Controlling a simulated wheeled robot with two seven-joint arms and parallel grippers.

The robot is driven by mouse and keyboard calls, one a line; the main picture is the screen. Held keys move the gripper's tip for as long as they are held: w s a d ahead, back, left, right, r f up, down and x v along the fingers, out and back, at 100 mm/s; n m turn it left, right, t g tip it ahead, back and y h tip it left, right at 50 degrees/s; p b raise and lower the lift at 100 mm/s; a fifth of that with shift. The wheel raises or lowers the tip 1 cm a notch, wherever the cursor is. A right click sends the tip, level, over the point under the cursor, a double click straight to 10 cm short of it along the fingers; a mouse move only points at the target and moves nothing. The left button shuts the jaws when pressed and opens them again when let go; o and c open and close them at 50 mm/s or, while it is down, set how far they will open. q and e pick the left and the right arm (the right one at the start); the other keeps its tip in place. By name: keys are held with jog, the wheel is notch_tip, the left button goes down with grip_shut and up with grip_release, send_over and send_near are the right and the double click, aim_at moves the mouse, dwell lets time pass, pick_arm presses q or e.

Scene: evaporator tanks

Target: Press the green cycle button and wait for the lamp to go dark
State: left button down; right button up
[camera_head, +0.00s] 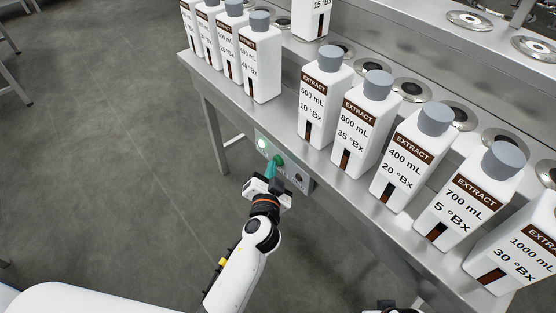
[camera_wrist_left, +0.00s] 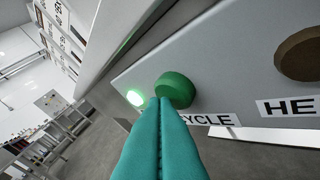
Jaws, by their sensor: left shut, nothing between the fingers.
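The green cycle button (camera_wrist_left: 175,90) sits on a grey panel with a label reading "CYCLE" beside it. It also shows in the head view (camera_head: 279,159) at the tip of my left gripper. The lamp (camera_wrist_left: 135,98) beside the button is lit bright green-white, and shows lit in the head view (camera_head: 262,143) too. My left gripper (camera_head: 273,168) is shut and empty. Its teal fingertips (camera_wrist_left: 160,104) are at the lower edge of the button; I cannot tell whether they touch it.
The control panel (camera_head: 301,181) hangs on the front of a steel bench (camera_head: 340,190). White extract bottles (camera_head: 325,98) stand in a row along the bench above the panel. A brown knob (camera_wrist_left: 298,54) is right of the button. The floor in front is clear.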

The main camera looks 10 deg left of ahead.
pick_arm(q)
jog(key=s+a, duration=0.3)
jog(key=s, duration=0.1)
jog(key=shift+s+a, duration=0.35)
jog(key=shift+a, duration=0.05)
pick_arm(e)
jog(key=shift+f, duration=0.6)
pick_arm(q)
jog(key=shift+f, duration=0.1)
pick_arm(e)
jog(key=shift+s, duration=0.1)
